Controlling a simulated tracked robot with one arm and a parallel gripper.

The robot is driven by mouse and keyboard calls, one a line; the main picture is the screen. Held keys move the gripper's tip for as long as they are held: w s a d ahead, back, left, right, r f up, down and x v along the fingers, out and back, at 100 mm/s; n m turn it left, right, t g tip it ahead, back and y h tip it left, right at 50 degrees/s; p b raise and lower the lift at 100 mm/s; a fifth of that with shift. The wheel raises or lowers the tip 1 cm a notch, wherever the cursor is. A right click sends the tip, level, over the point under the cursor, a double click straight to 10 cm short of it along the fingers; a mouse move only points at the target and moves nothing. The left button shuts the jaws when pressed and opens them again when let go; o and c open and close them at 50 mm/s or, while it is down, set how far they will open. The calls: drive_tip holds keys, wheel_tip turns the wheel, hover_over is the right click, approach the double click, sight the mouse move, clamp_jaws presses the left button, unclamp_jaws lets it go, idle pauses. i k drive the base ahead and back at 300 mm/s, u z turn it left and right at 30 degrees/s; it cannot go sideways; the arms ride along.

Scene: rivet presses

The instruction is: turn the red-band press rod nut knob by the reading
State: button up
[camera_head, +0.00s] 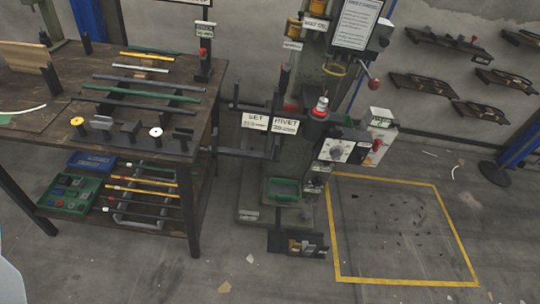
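A grey rivet press (340,60) stands in the middle of the view, with a red band (317,114) around its rod below a silver cap (322,103). A pale panel with a round dial or knob (337,151) sits below the band, to its right. A red knob (376,145) sticks out further right on a pale box. I cannot tell which part is the rod nut knob. Any reading is too small to make out. My gripper is not in view.
A wooden workbench (150,150) with rods and small parts fills the left. Its lower shelf holds a green tray (70,208) and a blue tray (92,162). A red-ball lever (374,84) juts from the press. A yellow-outlined floor area (395,230) lies open at right.

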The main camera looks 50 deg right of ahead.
sight(308, 200)
drive_tip(key=u, duration=0.3)
drive_tip(key=k, duration=1.45)
drive_tip(key=z, duration=1.3)
drive_tip(key=i, duration=1)
drive_tip(key=u, duration=0.05)
